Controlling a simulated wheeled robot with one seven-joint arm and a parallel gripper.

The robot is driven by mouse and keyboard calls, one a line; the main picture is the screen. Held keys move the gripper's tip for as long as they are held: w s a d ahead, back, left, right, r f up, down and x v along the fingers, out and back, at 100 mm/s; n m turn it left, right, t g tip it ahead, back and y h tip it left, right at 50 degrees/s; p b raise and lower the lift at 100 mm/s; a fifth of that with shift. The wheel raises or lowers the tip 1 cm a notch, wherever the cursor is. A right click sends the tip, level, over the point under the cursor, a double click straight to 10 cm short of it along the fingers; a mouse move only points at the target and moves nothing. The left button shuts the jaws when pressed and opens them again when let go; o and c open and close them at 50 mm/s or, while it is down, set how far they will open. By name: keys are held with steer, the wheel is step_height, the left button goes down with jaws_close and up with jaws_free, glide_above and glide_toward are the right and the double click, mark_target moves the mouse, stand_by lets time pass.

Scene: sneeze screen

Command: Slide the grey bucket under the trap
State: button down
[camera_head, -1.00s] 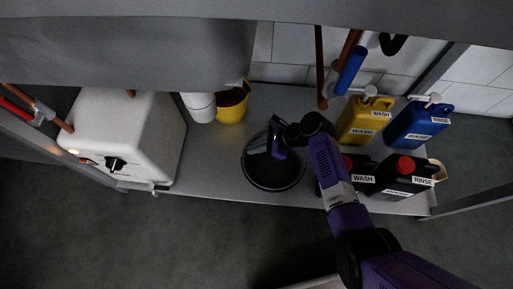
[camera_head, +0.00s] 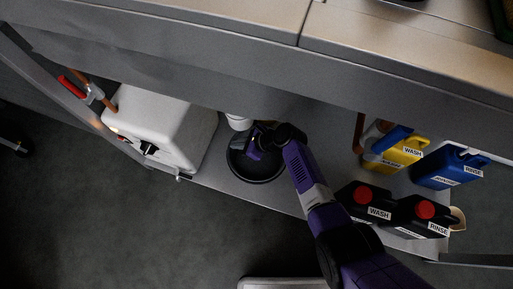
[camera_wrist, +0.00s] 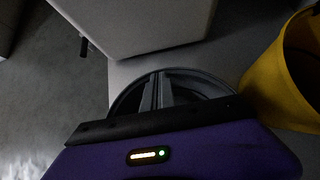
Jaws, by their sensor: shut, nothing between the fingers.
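The grey bucket (camera_head: 268,172), dark and round, stands upright on the shelf in the head view. Part of its rim (camera_wrist: 212,84) shows in the wrist view. The white trap pipe (camera_head: 240,122) shows just behind the bucket's far left side, mostly cut off by the counter edge; I cannot tell whether the bucket is beneath it. My gripper (camera_head: 256,150) is over the bucket with its fingers shut and nothing between them. In the wrist view the fingers (camera_wrist: 157,90) reach down within the bucket's outline; contact is unclear.
A white box heater (camera_head: 170,128) stands left of the bucket. A yellow bucket (camera_wrist: 285,85) is close on the right in the wrist view. Black jugs (camera_head: 365,198), a yellow jug (camera_head: 400,152) and a blue jug (camera_head: 445,170) stand right. The counter overhangs the shelf.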

steer(key=a, duration=0.1)
steer(key=w+a, duration=0.1)
steer(key=a, duration=0.1)
steer(key=shift+a, duration=0.2)
steer(key=shift+d, duration=0.15)
steer(key=shift+s+d, duration=0.2)
steer(key=shift+d, duration=0.15)
steer(key=d+f+p+v, duration=0.1)
steer(key=p+v, duration=0.7)
steer(key=v, duration=0.4)
steer(key=shift+s+d+f, duration=0.25)
steer(key=c, duration=2.2)
jaws_free()
